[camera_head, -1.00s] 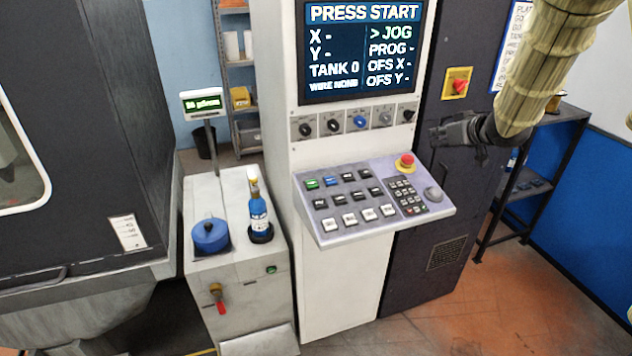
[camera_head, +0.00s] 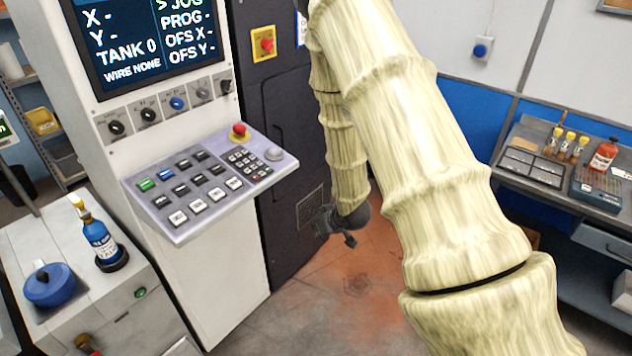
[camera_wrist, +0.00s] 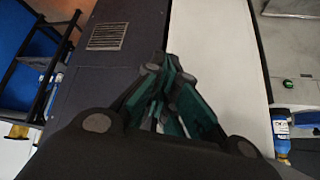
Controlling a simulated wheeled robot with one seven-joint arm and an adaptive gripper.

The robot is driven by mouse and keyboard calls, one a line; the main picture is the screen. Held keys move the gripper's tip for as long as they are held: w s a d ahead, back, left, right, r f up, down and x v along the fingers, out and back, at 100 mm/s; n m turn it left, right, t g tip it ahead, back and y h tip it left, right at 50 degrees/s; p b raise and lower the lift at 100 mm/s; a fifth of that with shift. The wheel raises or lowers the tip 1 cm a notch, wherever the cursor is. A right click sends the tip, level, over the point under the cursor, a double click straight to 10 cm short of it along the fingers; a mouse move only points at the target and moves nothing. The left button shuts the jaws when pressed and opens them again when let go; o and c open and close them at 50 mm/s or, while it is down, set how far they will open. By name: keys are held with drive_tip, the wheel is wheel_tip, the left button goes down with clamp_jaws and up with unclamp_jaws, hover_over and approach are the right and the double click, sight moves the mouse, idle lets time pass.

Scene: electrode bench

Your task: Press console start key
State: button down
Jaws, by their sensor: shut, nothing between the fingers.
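The console panel (camera_head: 186,223) slopes out from the white machine front in the head view. It carries rows of dark and white keys, a numeric keypad and a red mushroom button (camera_head: 239,131). A green key (camera_head: 145,185) sits at its upper left beside a blue key (camera_head: 166,174); I cannot read the key labels. The screen (camera_head: 145,40) above shows JOG, TANK 0 and WIRE NONE. My gripper (camera_head: 335,228) hangs to the right of the panel and lower, apart from it. In the wrist view my gripper (camera_wrist: 165,110) is shut and empty, with no keys visible there.
A white cabinet at the lower left holds a blue bottle (camera_head: 100,240) and a blue lidded pot (camera_head: 50,286). A bench (camera_head: 570,180) with bottles and trays stands at the right. Floor is free below my gripper.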

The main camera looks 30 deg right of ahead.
drive_tip(key=s+a+f+g, duration=0.2)
drive_tip(key=s+a+f, duration=0.2)
drive_tip(key=s+f, duration=0.35)
drive_tip(key=s+a+f+g, duration=0.2)
drive_tip(key=s+a+f, duration=0.35)
drive_tip(key=s, duration=0.35)
drive_tip(key=s+a+f+g, duration=0.1)
drive_tip(key=s+a+f, duration=0.2)
drive_tip(key=s, duration=0.6)
drive_tip(key=s+a+f+g+b, duration=0.1)
drive_tip(key=s+a+f+g, duration=0.1)
drive_tip(key=s, duration=0.8)
wheel_tip(320, 180, down, 2)
drive_tip(key=shift+s+a+g, duration=0.2)
drive_tip(key=shift+a+g, duration=0.1)
drive_tip(key=shift+a, duration=0.35)
